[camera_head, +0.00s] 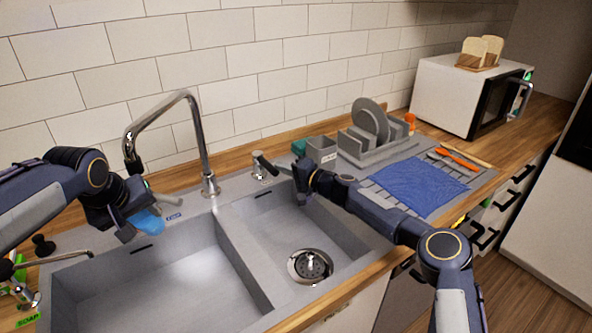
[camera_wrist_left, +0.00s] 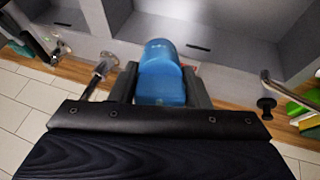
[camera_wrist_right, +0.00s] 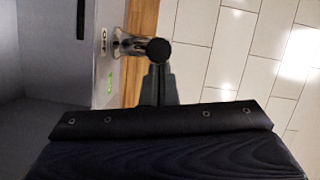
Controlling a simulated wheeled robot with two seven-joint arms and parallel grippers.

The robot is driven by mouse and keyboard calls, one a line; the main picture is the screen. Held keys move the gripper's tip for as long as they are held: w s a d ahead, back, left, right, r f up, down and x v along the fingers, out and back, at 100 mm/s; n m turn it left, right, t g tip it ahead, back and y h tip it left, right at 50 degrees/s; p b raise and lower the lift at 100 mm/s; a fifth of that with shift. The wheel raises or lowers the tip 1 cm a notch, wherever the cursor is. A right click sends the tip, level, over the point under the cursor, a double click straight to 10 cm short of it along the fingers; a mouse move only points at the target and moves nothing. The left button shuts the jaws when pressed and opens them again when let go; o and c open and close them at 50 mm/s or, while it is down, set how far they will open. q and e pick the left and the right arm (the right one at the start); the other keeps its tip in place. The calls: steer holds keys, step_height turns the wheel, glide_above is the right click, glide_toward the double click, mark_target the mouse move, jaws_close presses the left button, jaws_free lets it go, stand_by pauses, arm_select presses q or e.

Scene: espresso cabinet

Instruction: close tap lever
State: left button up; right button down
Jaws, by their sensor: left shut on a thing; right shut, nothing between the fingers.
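The tap lever (camera_head: 262,165) is a chrome fitting with a black knob, standing on the sink's back ledge to the right of the tall chrome tap (camera_head: 207,178). The lever also shows in the right wrist view (camera_wrist_right: 130,45), its round black knob just beyond my fingertips. My right gripper (camera_head: 301,188) is shut and empty, close to the lever's right side; its fingertips (camera_wrist_right: 158,72) overlap the knob's lower edge in view, and I cannot tell whether they touch. My left gripper (camera_head: 138,222) is shut on a blue object (camera_wrist_left: 160,72) above the left basin.
The double sink (camera_head: 228,245) lies below both arms, with a drain (camera_head: 310,266) in the right basin. A dish rack (camera_head: 375,145) with plates and a blue cloth (camera_head: 420,187) are on the right. A soap dispenser (camera_head: 25,298) stands at far left.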

steer(key=v, duration=0.9)
steer(key=shift+s, duration=0.5)
arm_select(q)
steer(key=shift+s, duration=0.1)
arm_select(e)
steer(key=shift+a, duration=0.1)
arm_select(q)
steer(key=shift+s, duration=0.5)
steer(key=s+b, duration=0.2)
steer(key=s, duration=0.5)
arm_select(e)
steer(key=shift+f, duration=0.95)
arm_select(q)
steer(key=shift+a, duration=0.1)
